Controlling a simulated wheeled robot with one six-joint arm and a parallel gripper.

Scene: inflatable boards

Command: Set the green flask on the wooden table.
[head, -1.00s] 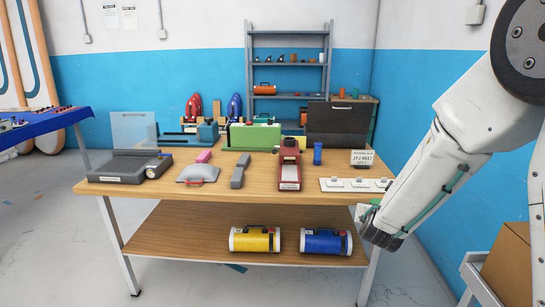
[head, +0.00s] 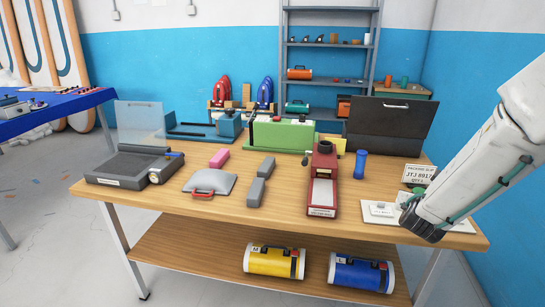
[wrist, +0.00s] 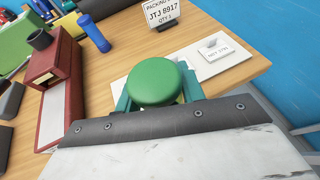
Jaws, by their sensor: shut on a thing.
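The green flask shows in the wrist view as a round green end (wrist: 155,82) between the teal fingers of my gripper (wrist: 156,97). My gripper is shut on it. The flask's lower part is hidden, and in the head view my arm hides most of the gripper at the right end of the table. The wooden table (head: 275,217) spans the middle of the head view; its top also shows in the wrist view (wrist: 116,63). The flask is over or beside the table's right end, near a white card board (head: 381,211); I cannot tell its height.
A red device (head: 323,180), a blue cylinder (head: 361,165) and a label stand (head: 417,174) are near the right end. Bare wood shows along the front edge. Yellow (head: 273,262) and blue (head: 358,272) canisters lie below.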

